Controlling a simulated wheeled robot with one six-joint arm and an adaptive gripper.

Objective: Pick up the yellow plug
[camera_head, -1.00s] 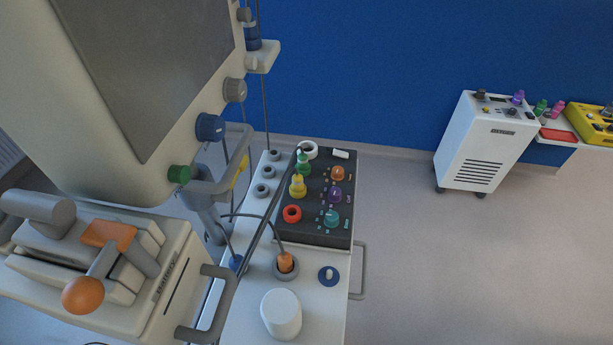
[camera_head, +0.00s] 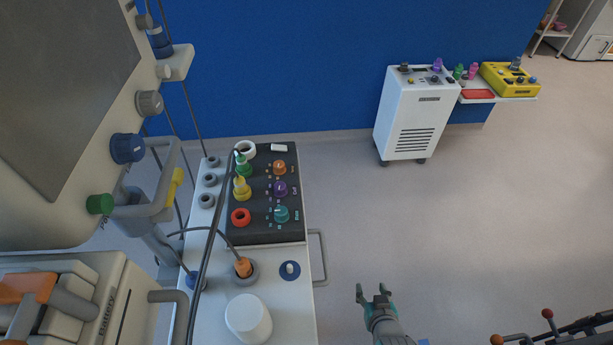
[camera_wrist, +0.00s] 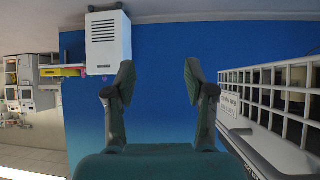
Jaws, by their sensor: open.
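The yellow plug (camera_head: 241,188) stands in a socket of the dark panel (camera_head: 262,230) on the white cart, in the left column between a green plug (camera_head: 243,165) and a red ring socket (camera_head: 240,217). A dark cable passes close by it in the head view. My gripper (camera_head: 373,291) is open and empty, low in the head view, to the right of the cart and well apart from the plug. In the wrist view my open fingers (camera_wrist: 158,85) face a blue wall and the plug is not seen.
A side handle (camera_head: 318,257) sticks out right. A large monitor (camera_head: 60,90) overhangs the left. The floor between cart and white cabinet (camera_head: 415,115) is clear.

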